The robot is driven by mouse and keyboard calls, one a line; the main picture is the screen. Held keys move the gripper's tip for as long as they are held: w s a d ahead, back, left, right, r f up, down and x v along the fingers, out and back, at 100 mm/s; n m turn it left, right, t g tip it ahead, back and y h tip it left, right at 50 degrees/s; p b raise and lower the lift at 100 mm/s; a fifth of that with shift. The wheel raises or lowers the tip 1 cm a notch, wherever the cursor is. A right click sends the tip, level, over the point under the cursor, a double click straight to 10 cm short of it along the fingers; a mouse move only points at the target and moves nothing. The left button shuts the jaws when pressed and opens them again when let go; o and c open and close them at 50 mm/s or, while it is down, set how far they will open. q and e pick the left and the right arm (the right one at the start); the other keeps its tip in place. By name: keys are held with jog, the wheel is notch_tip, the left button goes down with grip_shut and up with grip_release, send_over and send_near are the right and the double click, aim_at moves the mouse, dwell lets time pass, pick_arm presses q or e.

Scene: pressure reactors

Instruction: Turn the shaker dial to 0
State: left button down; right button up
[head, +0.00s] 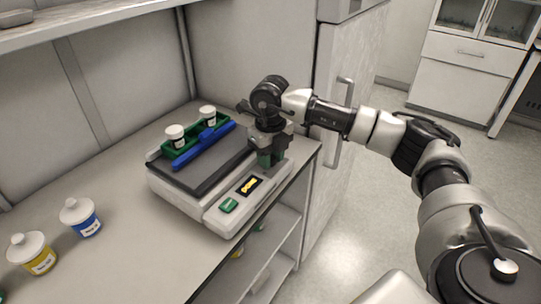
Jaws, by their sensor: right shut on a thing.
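The shaker (212,212) is a white box with a dark platform on top, standing near the counter's right front edge. Its front panel has a green button (228,205) and a dark display (249,186) with a yellow readout too small to read. My right gripper (266,160) points down at the panel's right end, beyond the display. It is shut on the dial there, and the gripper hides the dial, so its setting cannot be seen. My left gripper is out of view.
A green rack (192,146) with two white-lided jars and a blue bar (205,146) sit on the platform. A yellow-labelled jar (32,252) and a blue-labelled jar (80,216) stand at left. A shelf (90,17) overhangs the back. A tall cabinet (346,110) stands close behind my right arm.

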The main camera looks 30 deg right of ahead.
jog(key=shift+r+n+b, duration=0.1)
jog(key=shift+n+b, duration=0.4)
jog(key=shift+n, duration=2.4)
jog(key=o, duration=0.6)
notch_tip(320, 180, up, 11)
jog(key=shift+f, duration=0.1)
